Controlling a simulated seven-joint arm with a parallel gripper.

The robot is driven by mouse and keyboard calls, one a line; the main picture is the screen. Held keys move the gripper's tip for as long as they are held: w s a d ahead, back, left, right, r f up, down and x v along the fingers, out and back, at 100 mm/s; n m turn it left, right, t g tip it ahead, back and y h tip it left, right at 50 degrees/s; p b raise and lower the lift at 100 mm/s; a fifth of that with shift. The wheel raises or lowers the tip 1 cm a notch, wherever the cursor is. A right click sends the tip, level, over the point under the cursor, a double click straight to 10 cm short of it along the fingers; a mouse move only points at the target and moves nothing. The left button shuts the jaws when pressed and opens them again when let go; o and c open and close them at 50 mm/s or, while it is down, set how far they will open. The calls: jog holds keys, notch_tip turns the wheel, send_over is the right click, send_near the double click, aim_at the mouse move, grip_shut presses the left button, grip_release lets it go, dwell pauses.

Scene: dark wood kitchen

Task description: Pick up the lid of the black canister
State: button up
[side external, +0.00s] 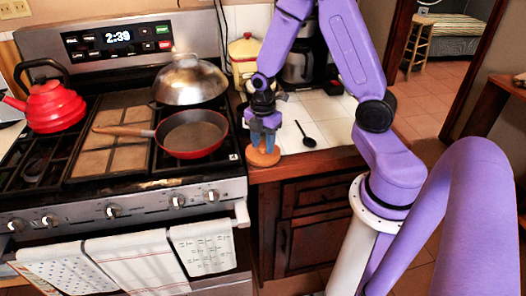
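My gripper (263,148) points down over the front left corner of the tiled counter. Its bluish fingers are at a round orange-brown wooden piece (263,159) and partly cover it. I cannot tell whether the fingers touch or hold this piece, or whether it is a lid. No black canister shows clearly; one may be hidden behind my gripper and wrist. A yellow canister with a red-trimmed lid (244,49) stands farther back on the counter.
A black spoon (305,136) lies on the white tiled counter (327,128). A dark coffee maker (299,66) stands behind. On the stove at left are a red pan (192,135), a domed metal lid (190,80) and a red kettle (48,105).

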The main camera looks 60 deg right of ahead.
jog(key=c, duration=0.6)
jog(key=shift+o, duration=0.2)
jog(key=shift+r, duration=0.1)
